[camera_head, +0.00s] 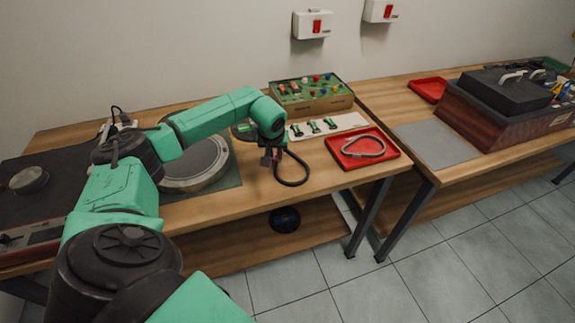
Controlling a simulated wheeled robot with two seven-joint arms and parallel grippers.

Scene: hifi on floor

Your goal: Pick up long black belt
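The long black belt (306,172) is a thin dark loop over the front part of the middle wooden table. My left gripper (271,158) is at the upper left end of this loop. It looks shut on the belt, with the loop hanging to the right of and below the fingers. The fingertips are small and dark, so the exact grip point is hard to see. A grey belt (363,146) lies in a red tray (337,154) to the right. My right gripper is not in view.
A turntable (203,165) lies left of my gripper. Behind stand a green control panel (311,95) and a white strip (348,122) with several small green parts. A dark box (492,116) stands on the right table. A grey mat (437,142) there is bare.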

